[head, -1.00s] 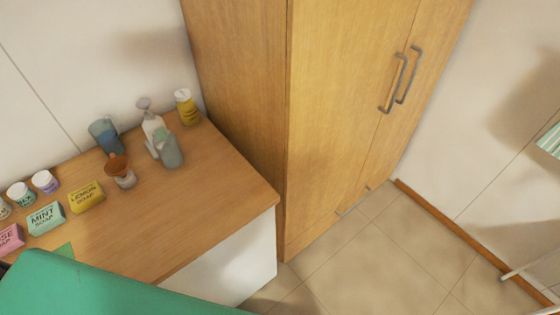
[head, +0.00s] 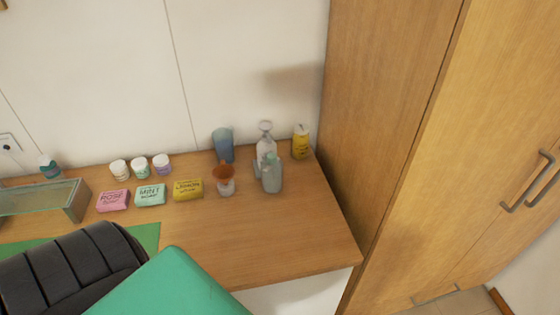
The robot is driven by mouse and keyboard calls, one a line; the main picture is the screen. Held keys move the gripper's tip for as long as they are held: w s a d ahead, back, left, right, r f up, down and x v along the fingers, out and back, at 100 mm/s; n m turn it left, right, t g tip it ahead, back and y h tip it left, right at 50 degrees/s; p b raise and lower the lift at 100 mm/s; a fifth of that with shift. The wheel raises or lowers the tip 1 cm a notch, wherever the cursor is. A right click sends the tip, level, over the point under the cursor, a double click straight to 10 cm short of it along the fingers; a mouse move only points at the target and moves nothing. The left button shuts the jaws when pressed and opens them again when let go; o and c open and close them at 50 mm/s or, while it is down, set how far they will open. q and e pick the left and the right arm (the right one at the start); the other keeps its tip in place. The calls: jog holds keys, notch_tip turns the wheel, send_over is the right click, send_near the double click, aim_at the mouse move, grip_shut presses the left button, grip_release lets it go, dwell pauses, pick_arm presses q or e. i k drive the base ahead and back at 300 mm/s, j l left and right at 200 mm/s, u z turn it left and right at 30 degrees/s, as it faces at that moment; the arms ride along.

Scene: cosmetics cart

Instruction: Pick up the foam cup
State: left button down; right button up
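A blue cup-shaped vessel (head: 222,146) stands upright near the wall on the wooden counter in the head view. It is the most cup-like thing here, but I cannot tell whether it is foam. In front of it is a small clear container with a brown, flared top (head: 224,180). Neither of my grippers is in view.
Right of the cup stand a clear pump bottle (head: 266,143), a grey-green bottle (head: 271,175) and a yellow bottle (head: 300,142). Soap bars (head: 187,189) and white jars (head: 140,166) sit left. A wooden cabinet (head: 390,120) borders the counter (head: 290,235). Its front right is clear.

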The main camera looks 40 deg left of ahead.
aim_at(272, 183)
jog(key=k+j+u, duration=0.1)
jog(key=u, duration=1.1)
